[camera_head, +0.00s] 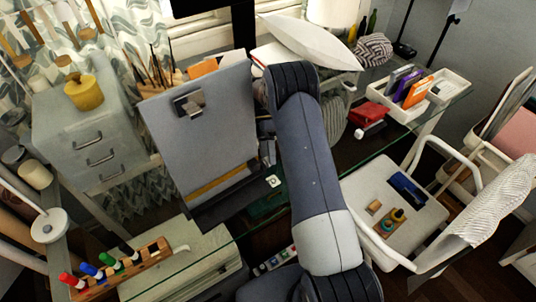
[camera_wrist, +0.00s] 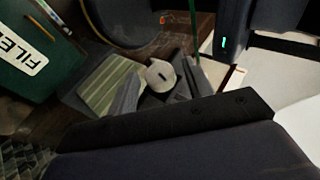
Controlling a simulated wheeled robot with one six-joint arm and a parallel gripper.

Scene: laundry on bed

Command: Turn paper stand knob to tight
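The paper stand (camera_head: 200,130) is a grey upright board with a metal clip at its top and a wooden ledge low down. In the wrist view a pale round knob (camera_wrist: 161,76) with a dark slot faces the camera. My gripper (camera_wrist: 160,86) has its two grey fingers on either side of the knob, apart, with the knob between their tips. I cannot tell if either finger touches it.
A green box labelled FILES (camera_wrist: 30,55) lies left of the knob in the wrist view. A glass desk holds a white tray (camera_head: 452,90) and a red object (camera_head: 370,115). A marker rack (camera_head: 125,268) stands front left, and a white chair (camera_head: 385,190) right.

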